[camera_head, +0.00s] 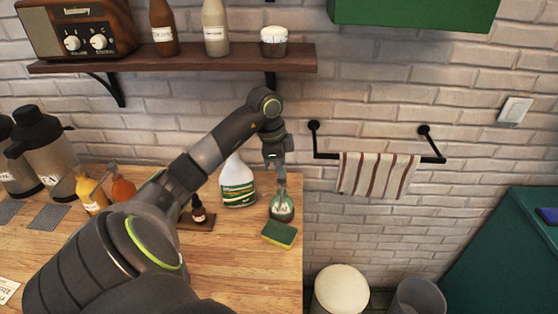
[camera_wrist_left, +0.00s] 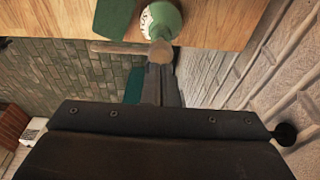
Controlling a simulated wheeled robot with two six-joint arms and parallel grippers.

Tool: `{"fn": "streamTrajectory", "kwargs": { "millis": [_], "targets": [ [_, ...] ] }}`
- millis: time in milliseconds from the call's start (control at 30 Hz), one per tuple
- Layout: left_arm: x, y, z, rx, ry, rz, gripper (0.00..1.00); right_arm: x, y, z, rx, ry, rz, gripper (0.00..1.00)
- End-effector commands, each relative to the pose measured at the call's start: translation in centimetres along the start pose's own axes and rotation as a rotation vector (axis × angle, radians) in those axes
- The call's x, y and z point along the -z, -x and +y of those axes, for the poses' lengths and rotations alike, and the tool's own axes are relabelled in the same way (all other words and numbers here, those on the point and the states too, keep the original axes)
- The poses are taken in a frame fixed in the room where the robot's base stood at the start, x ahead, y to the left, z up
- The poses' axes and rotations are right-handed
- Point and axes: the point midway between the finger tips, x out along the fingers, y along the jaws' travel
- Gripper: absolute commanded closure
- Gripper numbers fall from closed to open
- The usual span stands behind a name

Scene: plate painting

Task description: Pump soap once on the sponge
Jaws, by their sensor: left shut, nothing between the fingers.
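The soap dispenser (camera_head: 282,209), a round green bottle with a white label, stands upright near the right end of the wooden counter. The sponge (camera_head: 279,235), green on top with a yellow side, lies on the counter just in front of it. In the left wrist view the bottle (camera_wrist_left: 165,14) is at the top, with the green sponge (camera_wrist_left: 112,18) to its left. My left gripper (camera_head: 281,181) is shut and empty, pointing down directly over the pump head (camera_wrist_left: 160,52). Whether the fingertips touch the pump is unclear. My right gripper is out of view.
A white-and-green spray bottle (camera_head: 238,183) stands left of the dispenser. A small dark dropper bottle (camera_head: 199,211) is further left. A shelf (camera_head: 180,61) and a towel rail (camera_head: 379,158) are on the brick wall. The counter ends just right of the sponge.

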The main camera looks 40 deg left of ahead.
Motion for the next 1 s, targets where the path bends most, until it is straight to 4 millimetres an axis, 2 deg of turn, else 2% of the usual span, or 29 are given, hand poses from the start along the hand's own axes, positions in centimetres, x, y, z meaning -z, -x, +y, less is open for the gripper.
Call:
{"fn": "streamTrajectory", "kwargs": {
  "millis": [267, 1000],
  "targets": [
    [0.0, -0.2, 0.0, 0.0, 0.0, 0.0, 1.0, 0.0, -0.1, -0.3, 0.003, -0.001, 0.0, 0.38],
    [-0.6, -2.8, 0.1, -0.003, 0.001, 0.0, 1.0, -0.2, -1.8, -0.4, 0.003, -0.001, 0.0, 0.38]
  ]
}}
